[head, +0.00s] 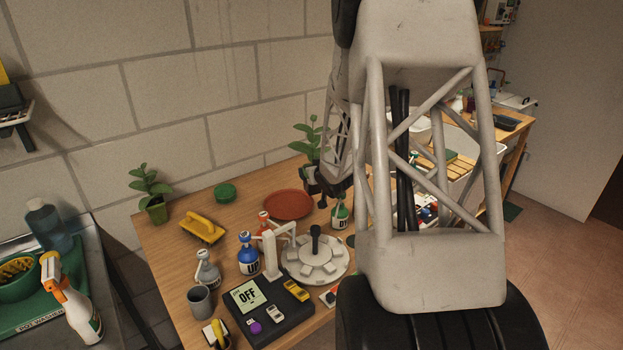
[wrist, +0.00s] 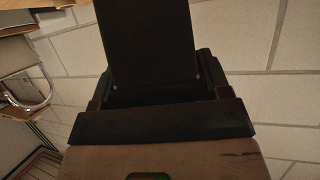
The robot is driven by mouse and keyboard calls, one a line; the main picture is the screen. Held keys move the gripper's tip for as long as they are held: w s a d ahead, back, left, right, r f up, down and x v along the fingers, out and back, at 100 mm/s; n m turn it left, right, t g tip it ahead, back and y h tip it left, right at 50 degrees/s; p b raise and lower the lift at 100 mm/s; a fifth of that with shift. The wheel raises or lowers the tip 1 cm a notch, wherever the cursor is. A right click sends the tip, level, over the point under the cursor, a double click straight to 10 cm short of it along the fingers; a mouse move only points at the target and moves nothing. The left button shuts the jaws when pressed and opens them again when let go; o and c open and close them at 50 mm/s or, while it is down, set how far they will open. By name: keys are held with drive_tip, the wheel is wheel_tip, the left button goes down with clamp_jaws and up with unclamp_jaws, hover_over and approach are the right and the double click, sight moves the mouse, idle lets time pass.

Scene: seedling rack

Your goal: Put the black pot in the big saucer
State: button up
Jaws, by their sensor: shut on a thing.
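The big saucer, a round terracotta-red dish (head: 289,204), lies empty on the wooden bench in the head view. My gripper (head: 325,182) is a dark shape behind and to the right of it, partly hidden by my arm. A leafy seedling (head: 308,130) rises just above my gripper. The gripper is shut on what appears to be this seedling's black pot, which blends with the dark jaws. In the wrist view a large black tapered form (wrist: 148,45) fills the upper middle; I cannot tell how much of it is pot.
A small green saucer (head: 224,191) and a seedling in a green pot (head: 156,210) stand at the back left. A block wall runs behind.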

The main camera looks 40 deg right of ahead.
drive_tip(key=w+a+r+n+y, duration=0.2)
drive_tip(key=a+r, duration=0.3)
drive_tip(key=a, duration=0.3)
drive_tip(key=shift+w+r+n+t+y, duration=0.35)
drive_tip(key=shift+w+y, duration=0.25)
drive_tip(key=shift+w, duration=0.3)
drive_tip(key=shift+f, duration=0.1)
wheel_tip(320, 180, down, 6)
drive_tip(key=shift+f, duration=1.9)
drive_tip(key=shift+f, duration=0.15)
drive_tip(key=o, duration=1)
